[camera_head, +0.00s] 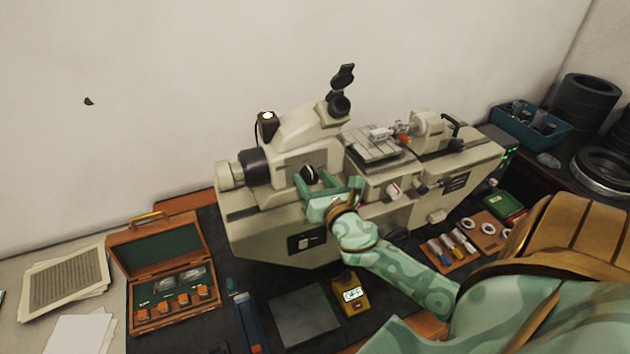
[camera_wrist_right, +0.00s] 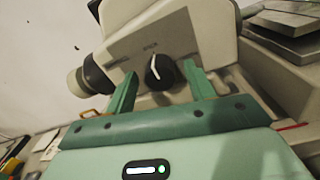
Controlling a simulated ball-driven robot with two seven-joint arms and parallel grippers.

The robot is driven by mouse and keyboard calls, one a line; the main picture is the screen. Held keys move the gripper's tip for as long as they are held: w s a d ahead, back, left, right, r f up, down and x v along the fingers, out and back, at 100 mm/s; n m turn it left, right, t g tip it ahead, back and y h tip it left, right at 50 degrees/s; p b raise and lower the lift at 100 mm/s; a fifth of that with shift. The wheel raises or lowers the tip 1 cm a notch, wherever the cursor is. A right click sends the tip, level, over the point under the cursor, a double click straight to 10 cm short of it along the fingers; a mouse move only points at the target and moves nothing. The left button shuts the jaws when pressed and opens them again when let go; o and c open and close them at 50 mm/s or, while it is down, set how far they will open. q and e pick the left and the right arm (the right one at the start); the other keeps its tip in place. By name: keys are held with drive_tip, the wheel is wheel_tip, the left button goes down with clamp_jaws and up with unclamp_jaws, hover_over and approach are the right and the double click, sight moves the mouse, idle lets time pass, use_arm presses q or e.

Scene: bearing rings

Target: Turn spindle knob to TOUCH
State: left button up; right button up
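The spindle knob (camera_head: 309,174) is a black round knob with a white pointer mark on the front of the cream measuring machine (camera_head: 270,212). In the right wrist view the knob (camera_wrist_right: 160,72) shows beyond and between the two green fingers, its white mark leaning slightly left of upright. My right gripper (camera_head: 330,182) is open in front of the machine, a finger to each side of the knob's line. Its fingers also show in the right wrist view (camera_wrist_right: 163,90), with nothing between them and apparently apart from the knob. My left gripper is out of view.
A wooden case (camera_head: 160,232) stands open at left. A yellow gauge (camera_head: 351,294) and a grey plate (camera_head: 303,314) lie in front of the machine. A tray of rings and tools (camera_head: 470,240) lies right of my forearm. A teal bin (camera_head: 530,128) stands at far right.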

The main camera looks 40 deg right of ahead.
drive_tip(key=c, duration=0.9)
drive_tip(key=shift+o, duration=0.2)
drive_tip(key=shift+m, duration=0.4)
drive_tip(key=m, duration=0.2)
drive_tip(key=shift+f+m+b, duration=0.1)
drive_tip(key=shift+m+b, duration=0.2)
drive_tip(key=shift+m, duration=0.1)
drive_tip(key=m, duration=0.3)
drive_tip(key=shift+m, duration=0.4)
drive_tip(key=m, duration=0.5)
drive_tip(key=shift+m, duration=0.3)
drive_tip(key=m+p, duration=0.1)
drive_tip(key=m, duration=0.4)
drive_tip(key=shift+f+h, duration=0.15)
drive_tip(key=shift+h, duration=0.15)
drive_tip(key=shift+m+p, duration=0.3)
